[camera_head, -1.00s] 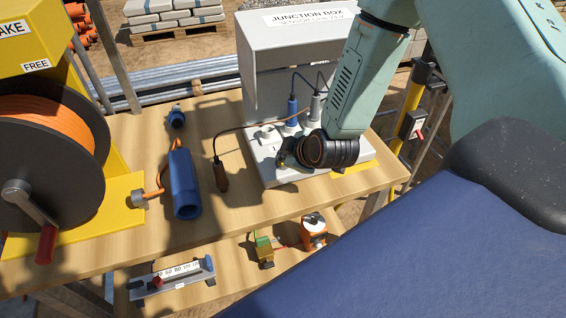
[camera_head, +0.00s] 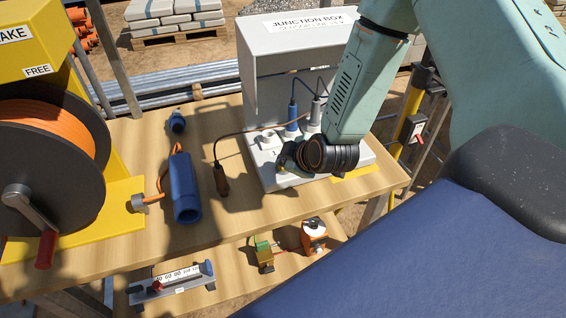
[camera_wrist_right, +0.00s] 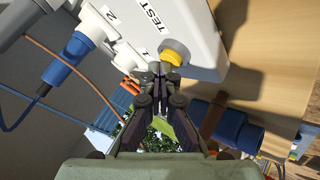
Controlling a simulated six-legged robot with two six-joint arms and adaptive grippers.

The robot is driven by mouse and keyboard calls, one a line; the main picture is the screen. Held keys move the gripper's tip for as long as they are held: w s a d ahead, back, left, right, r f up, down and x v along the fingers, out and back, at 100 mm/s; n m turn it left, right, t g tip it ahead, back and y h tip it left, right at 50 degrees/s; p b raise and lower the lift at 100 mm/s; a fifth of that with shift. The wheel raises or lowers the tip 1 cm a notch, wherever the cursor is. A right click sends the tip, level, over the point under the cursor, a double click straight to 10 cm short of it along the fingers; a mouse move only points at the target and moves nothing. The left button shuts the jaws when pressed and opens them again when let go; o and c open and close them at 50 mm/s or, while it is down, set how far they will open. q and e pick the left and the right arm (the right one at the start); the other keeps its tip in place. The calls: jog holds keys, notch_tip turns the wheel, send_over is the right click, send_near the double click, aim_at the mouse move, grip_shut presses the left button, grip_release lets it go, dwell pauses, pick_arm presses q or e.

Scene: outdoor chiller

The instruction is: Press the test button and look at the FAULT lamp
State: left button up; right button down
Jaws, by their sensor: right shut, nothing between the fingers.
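The junction box (camera_head: 262,72) is a pale grey housing at the back of the bench, with a sloped white panel at its foot. In the right wrist view the panel (camera_wrist_right: 200,28) carries the word TEST beside a round yellow button (camera_wrist_right: 175,52). My right gripper (camera_wrist_right: 160,70) is shut and empty, its tips close to the yellow button; I cannot tell whether they touch it. In the head view my right wrist (camera_head: 332,156) covers part of the panel. I cannot make out a FAULT lamp. My left gripper is not in view.
A blue plug (camera_head: 292,122) and a grey plug (camera_head: 315,112) stand in the panel. A brown-handled probe (camera_head: 221,180), a blue cylinder (camera_head: 185,190) and an orange cable reel (camera_head: 50,160) are to the left. A lower shelf holds small devices.

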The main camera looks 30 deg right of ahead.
jog(key=shift+f, duration=0.2)
jog(key=shift+s+f, duration=0.25)
jog(key=shift+s+a+f+b, duration=0.1)
jog(key=shift+s+f+b, duration=0.05)
jog(key=shift+f+b, duration=0.2)
dwell(0.8)
jog(key=shift+f, duration=0.5)
dwell(0.6)
jog(key=shift+w+r+p, duration=0.2)
jog(key=shift+r+p, duration=0.35)
jog(key=shift+r, duration=0.05)
jog(key=shift+w+r+p, duration=0.15)
jog(key=shift+r+p, duration=0.35)
jog(key=shift+r, duration=0.05)
